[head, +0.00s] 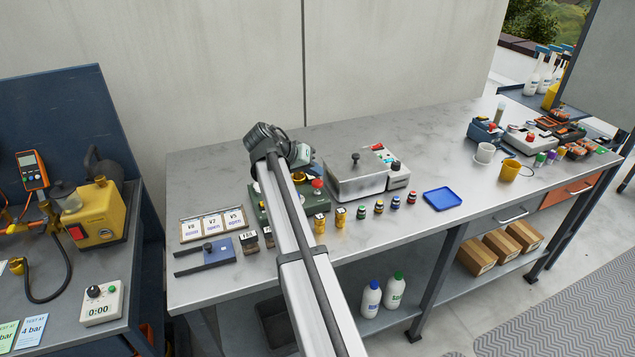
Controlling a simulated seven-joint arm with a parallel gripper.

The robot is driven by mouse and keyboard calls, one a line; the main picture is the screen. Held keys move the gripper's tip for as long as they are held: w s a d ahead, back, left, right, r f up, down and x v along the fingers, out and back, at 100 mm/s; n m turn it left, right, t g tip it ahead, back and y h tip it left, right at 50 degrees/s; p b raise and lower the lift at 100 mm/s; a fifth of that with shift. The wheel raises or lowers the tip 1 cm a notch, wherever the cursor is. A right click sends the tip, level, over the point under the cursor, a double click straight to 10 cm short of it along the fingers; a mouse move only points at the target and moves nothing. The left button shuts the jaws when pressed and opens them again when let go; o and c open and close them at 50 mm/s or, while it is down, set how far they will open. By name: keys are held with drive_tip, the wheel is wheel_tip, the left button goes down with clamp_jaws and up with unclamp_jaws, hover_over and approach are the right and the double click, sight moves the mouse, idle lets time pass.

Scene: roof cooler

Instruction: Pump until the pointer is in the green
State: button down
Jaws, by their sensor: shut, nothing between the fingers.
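My gripper (280,148) is at the far end of my arm over the back middle of the grey workbench. Its dark body shows, shut and empty, but the fingertips are hard to make out. A green unit (308,204) with a red knob (317,184) and brass-coloured parts sits under and behind my arm, which covers much of it. No pump handle or gauge pointer can be read on it. A yellow machine (97,216) with a red switch stands on the left bench; I cannot tell whether it is the pump. No green gauge zone is legible.
A grey box (358,177) with a black knob stands right of the green unit.

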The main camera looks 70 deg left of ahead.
sight(318, 181)
drive_tip(key=shift+f, duration=0.2)
drive_tip(key=shift+f, duration=0.25)
drive_tip(key=shift+f, duration=1.25)
idle(1.8)
drive_tip(key=shift+r, duration=0.1)
idle(0.3)
drive_tip(key=shift+r, duration=1.55)
drive_tip(key=shift+r, duration=0.1)
drive_tip(key=shift+r, duration=2.4)
